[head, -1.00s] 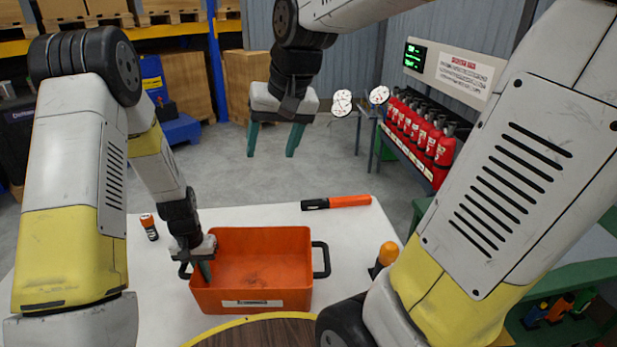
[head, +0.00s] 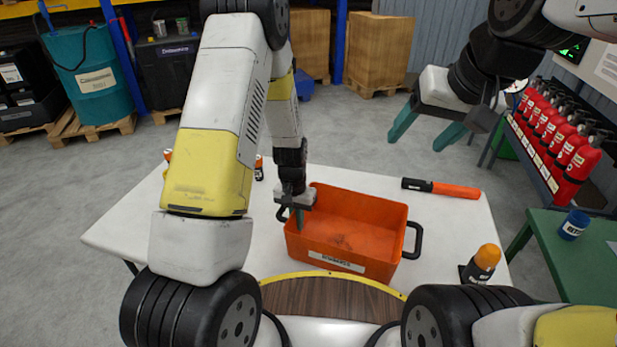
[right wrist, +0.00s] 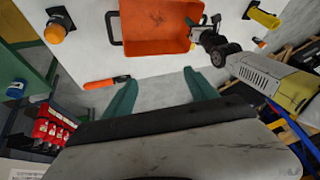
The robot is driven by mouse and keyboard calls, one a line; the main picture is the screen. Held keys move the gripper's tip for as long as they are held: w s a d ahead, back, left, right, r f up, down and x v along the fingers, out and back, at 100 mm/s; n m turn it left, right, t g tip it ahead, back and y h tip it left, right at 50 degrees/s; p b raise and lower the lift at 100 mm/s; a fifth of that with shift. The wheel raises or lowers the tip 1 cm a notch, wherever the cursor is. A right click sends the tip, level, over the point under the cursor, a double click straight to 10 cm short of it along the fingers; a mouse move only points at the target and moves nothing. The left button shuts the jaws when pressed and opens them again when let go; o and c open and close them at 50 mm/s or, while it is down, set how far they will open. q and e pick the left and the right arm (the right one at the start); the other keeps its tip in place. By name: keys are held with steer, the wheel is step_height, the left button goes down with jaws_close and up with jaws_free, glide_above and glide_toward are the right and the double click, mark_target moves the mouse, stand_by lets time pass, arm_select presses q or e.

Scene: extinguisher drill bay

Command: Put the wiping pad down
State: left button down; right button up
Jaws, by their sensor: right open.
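I cannot make out a wiping pad in either current view. My right gripper (head: 424,133) is open, raised beyond the far edge of the table in the head view. In the right wrist view its green fingers (right wrist: 160,90) stand wide apart with nothing between them. My left gripper (head: 297,217) points down at the left wall of the orange bin (head: 372,247). Its fingertips are partly hidden, so I cannot tell whether it grips the wall. The bin looks empty, with only dark marks on its floor; it also shows in the right wrist view (right wrist: 155,22).
The white table (head: 140,230) carries an orange-and-black torch-like tool (head: 440,188), an orange-topped beacon (head: 482,263) and a small orange-and-white cylinder (head: 259,167). Red extinguishers (head: 560,145) stand on a rack at right. A green bench (head: 560,245) holds a blue cup (head: 573,224).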

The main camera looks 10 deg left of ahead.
steer(key=w+a+f+g, duration=0.1)
steer(key=w+a+f, duration=0.2)
steer(key=w+a, duration=0.35)
steer(key=w+a+f+m+g, duration=0.1)
steer(key=w+a+f+g, duration=0.15)
steer(key=w, duration=0.65)
steer(key=w+a+f, duration=0.3)
steer(key=w+a, duration=0.2)
steer(key=w, duration=0.3)
steer(key=w+a+f, duration=0.2)
steer(key=a+f, duration=0.2)
steer(key=f, duration=0.4)
steer(key=w+a+f+g+h, duration=0.1)
steer(key=a+f, duration=0.3)
steer(key=f, duration=0.5)
steer(key=w+a+f+m+g+h, duration=0.1)
steer(key=w+a+f, duration=0.2)
steer(key=f, duration=0.6)
steer(key=shift+a, duration=1)
steer(key=shift+s+f, duration=0.2)
steer(key=shift+f, duration=2.85)
steer(key=shift+c, duration=0.5)
jaws_close()
